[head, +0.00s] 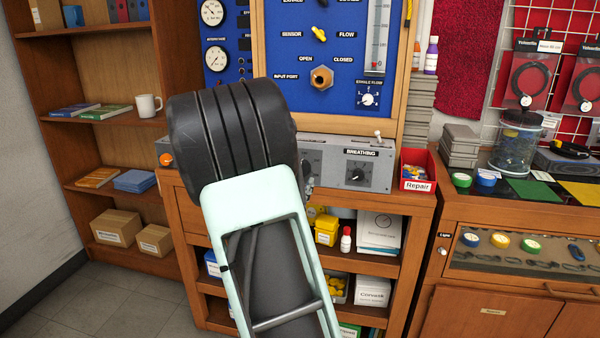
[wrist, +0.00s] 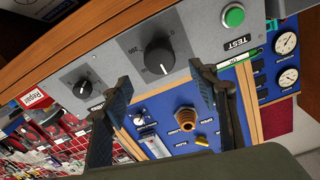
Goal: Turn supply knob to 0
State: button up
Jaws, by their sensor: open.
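The grey control panel (wrist: 195,35) appears tilted and upside down in the wrist view. A large black knob (wrist: 159,55) with a scale is in its middle, probably the supply knob; its name label is not legible. Its white pointer line faces the lower edge of that picture, toward the space between the fingers. My gripper (wrist: 161,76) is open, with its fingers spread to either side of this knob. Whether they touch it cannot be told. In the head view my arm hides the gripper and most of the panel's left part.
A smaller breathing knob (wrist: 83,89) sits beside the large one and also shows in the head view (head: 354,175). A green test button (wrist: 234,16) is on the other side. The blue gauge board (head: 340,95) rises behind the panel. A red Repair bin (head: 417,172) stands to the right.

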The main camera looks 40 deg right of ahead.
jog(key=x, duration=0.7)
jog(key=shift+w+d+b, duration=0.15)
jog(key=shift+b, duration=0.15)
jog(key=shift+c, duration=0.3)
jog(key=c, duration=1.1)
